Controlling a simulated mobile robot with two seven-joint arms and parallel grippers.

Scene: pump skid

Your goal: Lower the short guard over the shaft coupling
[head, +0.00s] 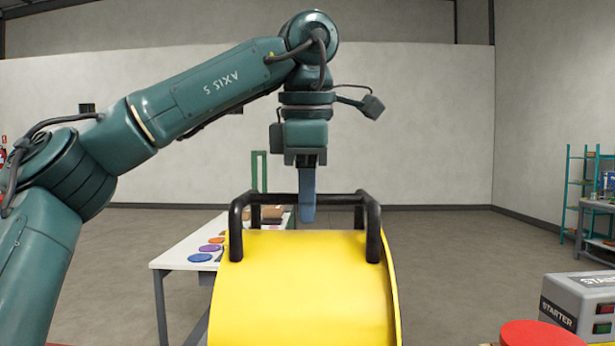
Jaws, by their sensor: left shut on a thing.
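The shaft coupling is not visible. The guard's lower edge runs out of the picture, so I cannot tell what it rests on or hangs over. My right gripper is not in view.
A white table (185,255) with coloured discs stands behind the guard on the left. A grey starter box (580,305) and a red round thing (541,334) are at the lower right. A shelf (585,200) stands far right. Open floor lies between.

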